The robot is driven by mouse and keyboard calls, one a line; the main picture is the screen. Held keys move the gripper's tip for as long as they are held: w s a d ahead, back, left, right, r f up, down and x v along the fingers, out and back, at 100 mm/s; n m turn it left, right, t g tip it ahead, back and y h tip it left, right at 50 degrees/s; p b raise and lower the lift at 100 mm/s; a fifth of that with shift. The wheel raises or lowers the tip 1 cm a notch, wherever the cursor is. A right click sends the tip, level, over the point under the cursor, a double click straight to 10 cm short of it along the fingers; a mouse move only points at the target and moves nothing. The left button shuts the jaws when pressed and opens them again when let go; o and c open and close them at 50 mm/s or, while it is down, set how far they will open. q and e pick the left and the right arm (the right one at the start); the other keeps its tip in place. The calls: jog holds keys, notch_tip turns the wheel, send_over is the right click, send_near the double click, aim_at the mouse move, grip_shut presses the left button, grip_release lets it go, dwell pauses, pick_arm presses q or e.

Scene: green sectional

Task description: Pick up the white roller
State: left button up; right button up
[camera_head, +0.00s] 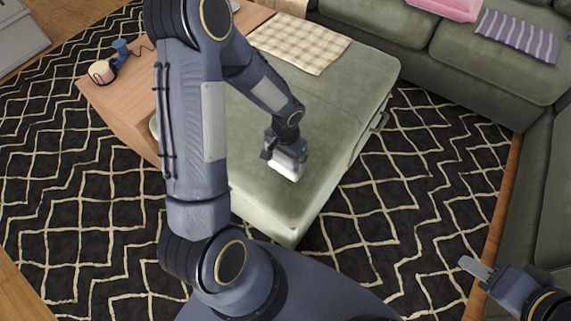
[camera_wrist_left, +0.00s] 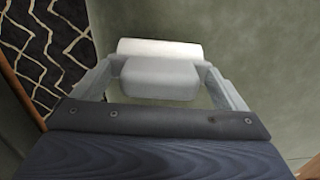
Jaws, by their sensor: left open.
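The white roller (camera_wrist_left: 160,47) lies on the green ottoman (camera_head: 262,192), with a paler grey block-shaped part on its near side in the left wrist view. In the head view the white roller (camera_head: 286,172) is partly hidden under my left gripper (camera_head: 287,158). My left gripper (camera_wrist_left: 158,72) is open in the wrist view, with one finger on each side of the roller. I cannot tell whether the fingers touch it. My right gripper (camera_head: 477,267) is far off at the lower right, over the rug, and its opening is unclear.
A checked cloth (camera_head: 300,43) lies on the ottoman's far part. A wooden table (camera_head: 120,98) with a blue cup (camera_head: 121,47) and a cream round object (camera_head: 101,71) stands on the left. A green sofa (camera_head: 480,55) runs behind and right. The patterned rug (camera_head: 400,190) is clear.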

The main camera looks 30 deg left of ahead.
pick_arm(q)
jog(key=c, duration=1.1)
jog(key=shift+r, duration=0.1)
jog(key=shift+r+p, duration=0.3)
jog(key=shift+r, duration=0.35)
jog(key=s+d+r, duration=0.2)
jog(key=s+r, duration=0.1)
jog(key=s+d+r+p, duration=0.1)
jog(key=s+d+r, duration=0.2)
jog(key=s+r, duration=0.1)
jog(key=s+d+r+p, duration=0.1)
jog(key=s+d+r, duration=0.2)
jog(key=s+r, duration=0.1)
jog(key=shift+s+d+r, duration=0.15)
jog(key=shift+d+r, duration=0.1)
